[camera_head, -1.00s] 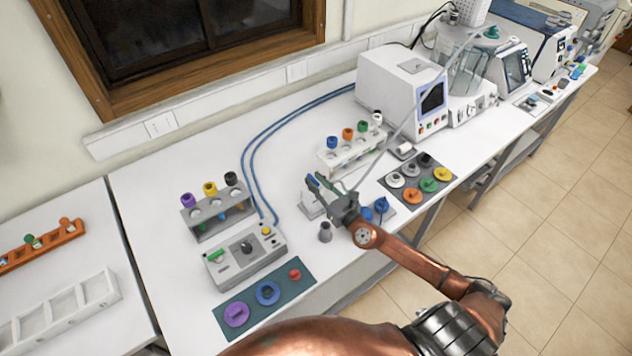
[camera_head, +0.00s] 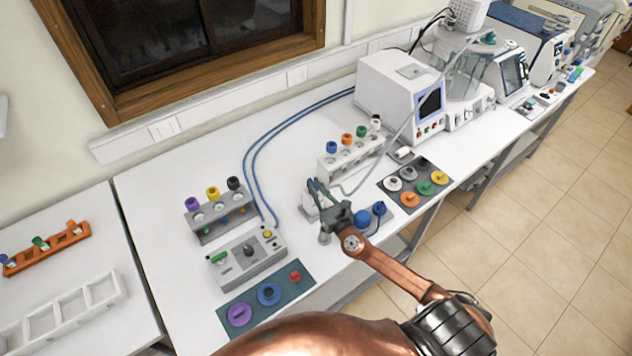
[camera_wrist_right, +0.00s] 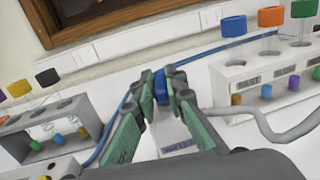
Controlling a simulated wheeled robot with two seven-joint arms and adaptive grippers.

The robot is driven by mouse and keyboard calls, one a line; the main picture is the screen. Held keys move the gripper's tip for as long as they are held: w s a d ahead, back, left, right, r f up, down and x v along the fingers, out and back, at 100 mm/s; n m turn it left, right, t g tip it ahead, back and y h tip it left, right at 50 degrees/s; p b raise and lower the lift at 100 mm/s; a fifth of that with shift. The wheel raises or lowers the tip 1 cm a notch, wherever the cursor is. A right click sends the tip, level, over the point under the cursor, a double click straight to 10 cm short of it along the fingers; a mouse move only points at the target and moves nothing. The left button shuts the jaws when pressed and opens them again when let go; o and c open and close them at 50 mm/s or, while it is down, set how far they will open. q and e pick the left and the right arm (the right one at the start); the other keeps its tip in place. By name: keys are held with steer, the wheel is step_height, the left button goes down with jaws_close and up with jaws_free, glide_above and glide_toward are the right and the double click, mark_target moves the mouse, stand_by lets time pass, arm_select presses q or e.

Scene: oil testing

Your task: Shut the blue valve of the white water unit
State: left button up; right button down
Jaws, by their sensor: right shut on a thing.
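The white water unit (camera_head: 306,208) stands on the bench near its front edge, mostly hidden behind my right gripper (camera_head: 316,187) in the head view. In the right wrist view the labelled white unit (camera_wrist_right: 174,138) lies straight below the fingers. Its blue valve (camera_wrist_right: 161,88) sits between the green-padded fingertips of my right gripper (camera_wrist_right: 163,86), which are shut on it. The head view does not show the valve clearly. My left gripper is not in view.
A white rack (camera_head: 335,170) with capped tubes stands close behind the gripper. A grey tube rack (camera_head: 212,228) and a control box (camera_head: 247,262) stand to the left. A grey hose and blue hoses run nearby. Blue knobs (camera_head: 379,208) lie at the bench edge.

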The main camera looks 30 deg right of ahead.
steer(key=h+p, duration=0.1)
steer(key=m+h+p, duration=0.2)
steer(key=shift+a+r+g+p, duration=0.25)
steer(key=shift+g+p, duration=0.05)
steer(key=m+h, duration=0.1)
steer(key=m+h+p, duration=0.1)
steer(key=h, duration=0.1)
steer(key=shift+w+a+f+g, duration=0.15)
steer(key=shift+g, duration=0.25)
steer(key=shift+m+g+h, duration=0.4)
steer(key=shift+m+h, duration=0.1)
steer(key=shift+h, duration=0.2)
steer(key=shift+w+a+f+m+g+h, duration=0.1)
steer(key=shift+m+g+h, duration=0.25)
steer(key=shift+h, duration=0.2)
steer(key=shift+a+f+m+g+h, duration=0.1)
steer(key=shift+m+g+h, duration=0.15)
steer(key=shift+m+h, duration=0.25)
steer(key=m+g+h+b, duration=0.1)
steer(key=m+g+h, duration=0.1)
steer(key=shift+w+h, duration=0.1)
steer(key=shift+h, duration=0.25)
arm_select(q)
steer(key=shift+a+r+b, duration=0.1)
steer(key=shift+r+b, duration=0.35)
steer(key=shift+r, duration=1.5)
arm_select(e)
steer(key=shift+r+m+g+h, duration=0.1)
steer(key=shift+m+g+h, duration=0.75)
steer(key=shift+g, duration=0.25)
